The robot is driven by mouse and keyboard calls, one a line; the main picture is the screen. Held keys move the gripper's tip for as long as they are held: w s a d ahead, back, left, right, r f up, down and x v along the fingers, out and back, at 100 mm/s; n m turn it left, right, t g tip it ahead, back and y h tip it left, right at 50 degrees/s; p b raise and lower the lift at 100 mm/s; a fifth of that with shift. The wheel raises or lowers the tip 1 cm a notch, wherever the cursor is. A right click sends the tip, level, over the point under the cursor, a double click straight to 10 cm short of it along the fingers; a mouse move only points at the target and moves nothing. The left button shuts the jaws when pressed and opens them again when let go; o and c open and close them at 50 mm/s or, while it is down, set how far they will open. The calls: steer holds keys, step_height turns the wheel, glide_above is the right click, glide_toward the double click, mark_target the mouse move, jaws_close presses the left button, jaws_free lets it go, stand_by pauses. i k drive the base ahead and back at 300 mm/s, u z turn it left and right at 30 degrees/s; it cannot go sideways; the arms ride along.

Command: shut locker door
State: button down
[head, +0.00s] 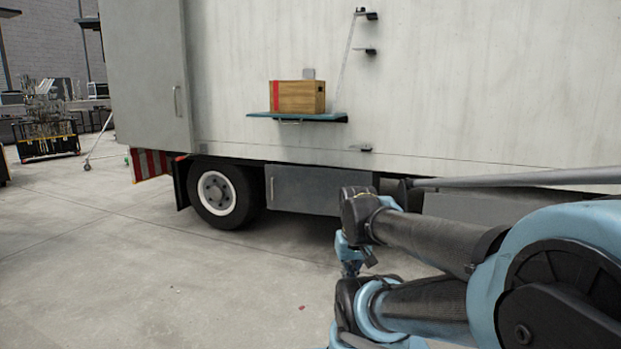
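A grey locker door (320,190) sits low on the truck's side, right of the rear wheel. Its upright handle (271,188) is near its left edge. The door looks flush with its frame, though its right end is hidden behind my arm. A taller grey door (145,75) with a handle (177,101) stands at the truck's left end; I cannot tell whether it is fully shut. My gripper (350,266) points down in front of the low locker, apart from its handle. Its fingers are small and partly covered, so their opening is unclear.
A fold-out shelf (335,118) juts from the truck and bears a wooden box (300,97). A long grey bar (520,180) runs out to the right, near my arm. The wheel (217,193) is left of the locker. The concrete floor (130,270) is clear at left.

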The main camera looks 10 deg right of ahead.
mark_target(314, 190)
steer(key=k, duration=0.25)
steer(key=z, duration=0.25)
steer(key=i, duration=1.1)
steer(key=u, duration=0.7)
steer(key=i, duration=1.1)
steer(key=u, duration=0.65)
steer(key=i, duration=0.4)
steer(key=u, duration=0.2)
